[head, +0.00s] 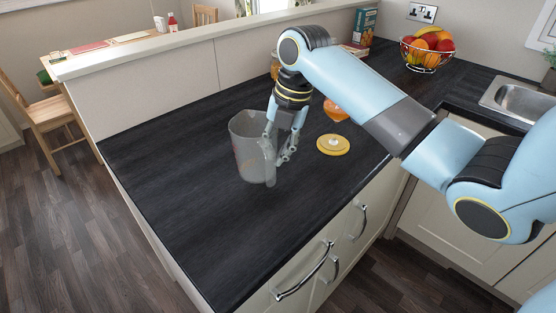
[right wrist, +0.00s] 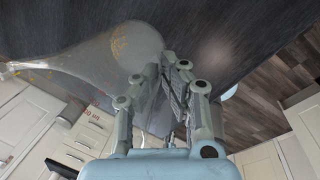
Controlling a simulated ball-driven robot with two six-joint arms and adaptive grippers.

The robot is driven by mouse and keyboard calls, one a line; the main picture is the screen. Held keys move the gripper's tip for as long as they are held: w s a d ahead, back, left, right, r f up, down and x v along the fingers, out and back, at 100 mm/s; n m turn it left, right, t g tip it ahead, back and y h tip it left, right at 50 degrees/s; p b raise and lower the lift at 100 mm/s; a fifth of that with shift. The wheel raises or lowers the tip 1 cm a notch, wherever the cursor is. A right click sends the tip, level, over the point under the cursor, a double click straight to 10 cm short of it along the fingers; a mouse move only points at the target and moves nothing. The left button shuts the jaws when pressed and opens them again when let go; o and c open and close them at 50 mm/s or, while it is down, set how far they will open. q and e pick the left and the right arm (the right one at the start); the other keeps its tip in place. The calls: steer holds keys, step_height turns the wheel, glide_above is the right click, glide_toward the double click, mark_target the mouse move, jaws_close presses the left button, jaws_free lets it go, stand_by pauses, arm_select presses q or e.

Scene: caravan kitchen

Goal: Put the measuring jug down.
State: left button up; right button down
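The measuring jug (head: 248,143) is a clear grey, see-through jug with faint orange markings. It is upright, over the near part of the dark worktop (head: 190,200). I cannot tell whether its base touches the worktop. My right gripper (head: 279,150) comes down from above on the jug's right side, with its fingers closed about the handle. In the right wrist view the jug (right wrist: 120,48) fills the upper left, and the fingers of the right gripper (right wrist: 168,85) meet at its handle side; the handle is mostly hidden. My left gripper is not in view.
A fruit bowl (head: 427,52) and sink (head: 520,98) are farther right. A raised ledge (head: 200,40) bounds the back. The worktop left of and before the jug is clear.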

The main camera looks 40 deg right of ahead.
steer(key=shift+s+d+x, duration=0.1)
steer(key=shift+s+x, duration=0.05)
steer(key=shift+x, duration=0.7)
steer(key=shift+s+d+x, duration=0.1)
steer(key=shift+s+x, duration=0.05)
steer(key=shift+x, duration=0.65)
steer(key=shift+f, duration=0.1)
steer(key=c, duration=1.5)
jaws_free()
steer(key=shift+s, duration=0.1)
steer(key=v, duration=1.2)
steer(key=shift+b, duration=0.4)
